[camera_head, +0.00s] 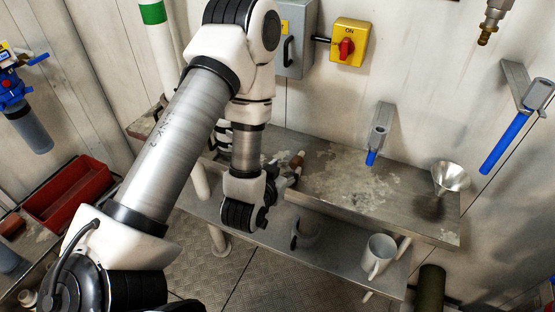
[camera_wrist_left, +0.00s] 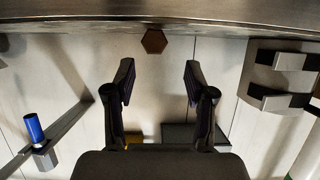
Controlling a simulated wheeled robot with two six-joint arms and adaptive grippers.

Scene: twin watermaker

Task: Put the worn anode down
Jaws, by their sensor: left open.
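A small brown piece (camera_head: 297,158), which looks like the worn anode, is at the metal bench beside my left gripper. In the left wrist view a brown hexagonal end (camera_wrist_left: 154,41) shows at the bench edge, beyond the fingertips and roughly between them. My left gripper (camera_wrist_left: 158,76) is open, with nothing between its fingers. My right gripper is in neither view.
The metal bench (camera_head: 350,195) has a funnel (camera_head: 450,177) at its right end. A white mug (camera_head: 379,254) stands on the lower shelf. A red tray (camera_head: 68,193) is at the left. A blue-handled tool (camera_head: 506,143) hangs on the right wall. The bench's middle is clear.

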